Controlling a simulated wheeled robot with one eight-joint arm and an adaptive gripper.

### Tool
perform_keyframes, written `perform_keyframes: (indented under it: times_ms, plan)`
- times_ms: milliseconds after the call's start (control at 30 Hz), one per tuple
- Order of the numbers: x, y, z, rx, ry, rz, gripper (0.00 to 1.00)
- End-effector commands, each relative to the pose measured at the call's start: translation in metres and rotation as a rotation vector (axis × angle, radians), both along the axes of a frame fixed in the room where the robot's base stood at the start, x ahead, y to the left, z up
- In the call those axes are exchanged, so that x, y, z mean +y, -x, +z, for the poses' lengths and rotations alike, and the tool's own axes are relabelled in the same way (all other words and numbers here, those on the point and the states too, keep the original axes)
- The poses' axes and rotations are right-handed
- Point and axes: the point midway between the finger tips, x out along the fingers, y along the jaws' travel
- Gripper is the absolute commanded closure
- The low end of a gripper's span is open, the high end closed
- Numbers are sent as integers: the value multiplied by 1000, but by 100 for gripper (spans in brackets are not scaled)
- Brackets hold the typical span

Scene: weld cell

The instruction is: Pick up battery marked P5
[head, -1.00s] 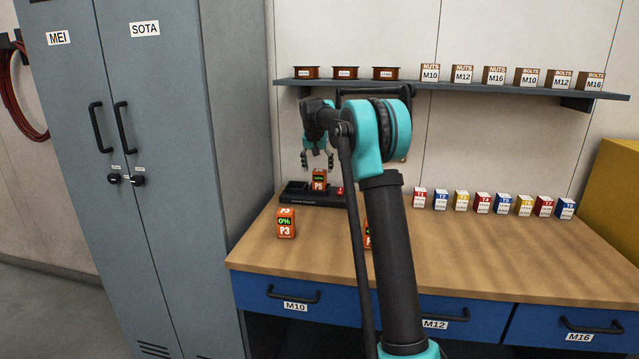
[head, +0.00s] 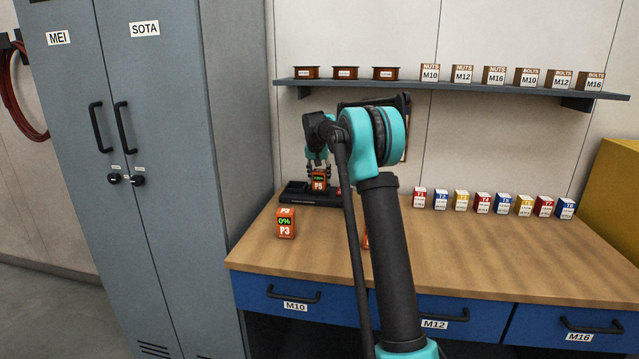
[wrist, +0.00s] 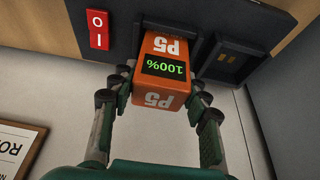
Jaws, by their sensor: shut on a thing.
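The orange battery marked P5 (head: 319,181) stands in the black charger (head: 322,201) at the back left of the bench. In the wrist view the battery P5 (wrist: 162,72) has a green display reading 100%. My gripper (head: 318,164) has come down over it from above. In the wrist view my gripper (wrist: 158,110) has its fingers on both sides of the battery, shut on it. The battery's lower end is inside the charger slot and hidden.
An empty charger bay (wrist: 232,58) and a red switch (wrist: 98,29) flank the battery. Battery P3 (head: 286,223), reading 0%, stands in front of the charger. Another orange thing (head: 366,242) is mostly hidden by my arm. Small boxes (head: 483,203) line the bench's back right. A shelf (head: 450,88) hangs above.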

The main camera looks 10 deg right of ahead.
Motion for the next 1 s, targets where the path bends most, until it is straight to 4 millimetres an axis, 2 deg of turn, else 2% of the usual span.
perform_keyframes:
  times_ms: [33,233,467,633,1000]
  plan:
    - [0,0,0,0,0,0,76]
    - [0,0,1,0,0,0,100]
    - [0,0,2,0,0,0,100]
    - [-1,4,10,0,0,0,100]
    - [-1,4,62,0,0,0,100]
